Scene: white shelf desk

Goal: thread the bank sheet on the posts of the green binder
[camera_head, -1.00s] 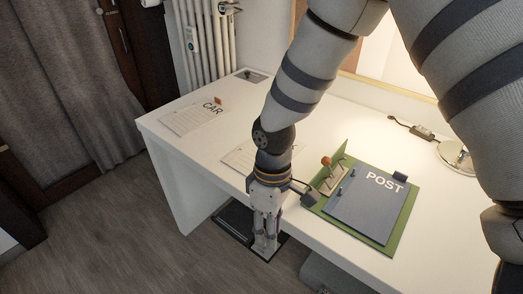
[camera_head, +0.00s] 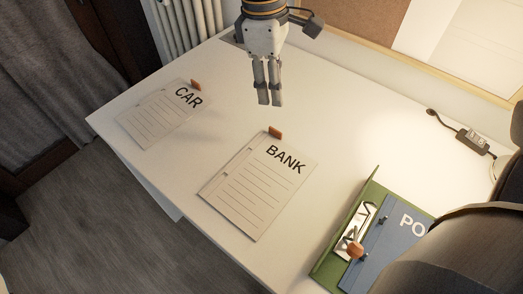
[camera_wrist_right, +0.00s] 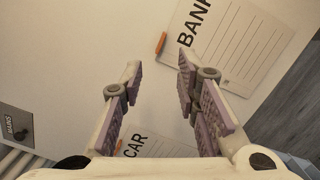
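The bank sheet (camera_head: 259,186) lies flat on the white desk, with an orange tab at its top edge and two small holes along its left side. It also shows in the right wrist view (camera_wrist_right: 238,48). The green binder (camera_head: 338,247) lies open at the lower right, holding a blue POST sheet (camera_head: 398,236); small dark posts stand along that sheet's left side. A lever with an orange-brown knob (camera_head: 355,250) sits on the binder. My right gripper (camera_head: 268,98) is above the desk, behind the bank sheet, empty, its fingers apart in the wrist view (camera_wrist_right: 160,60). My left gripper is out of view.
A car sheet (camera_head: 160,114) lies on the desk left of the bank sheet. A dark arm link of mine covers the binder's right part.

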